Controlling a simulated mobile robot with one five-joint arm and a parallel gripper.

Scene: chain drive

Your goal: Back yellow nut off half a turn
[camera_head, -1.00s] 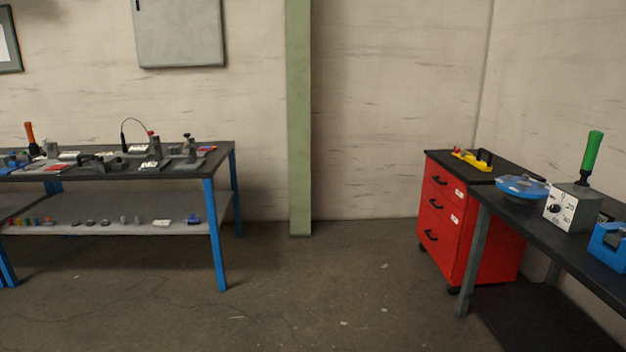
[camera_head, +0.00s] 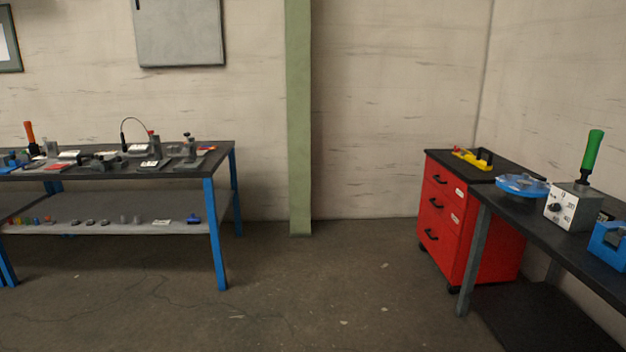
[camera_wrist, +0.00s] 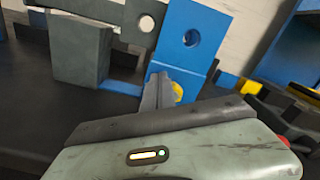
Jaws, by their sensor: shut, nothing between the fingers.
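In the wrist view, a blue upright plate (camera_wrist: 190,40) with a round hole stands straight ahead. A small yellow part (camera_wrist: 178,92), which looks like the yellow nut, shows low on this plate, partly hidden behind my fingers. My gripper (camera_wrist: 160,82) is shut and empty, its fingertips in front of the plate's lower part and just left of the yellow part. I cannot tell whether they touch it. Neither my gripper nor the yellow nut can be made out in the head view.
In the wrist view, a grey block (camera_wrist: 82,52) and a grey bar (camera_wrist: 110,12) sit left of the plate. Yellow and black parts (camera_wrist: 250,87) lie to the right. In the head view, a red drawer cabinet (camera_head: 445,215) stands at right, with open floor (camera_head: 320,290) mid-room.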

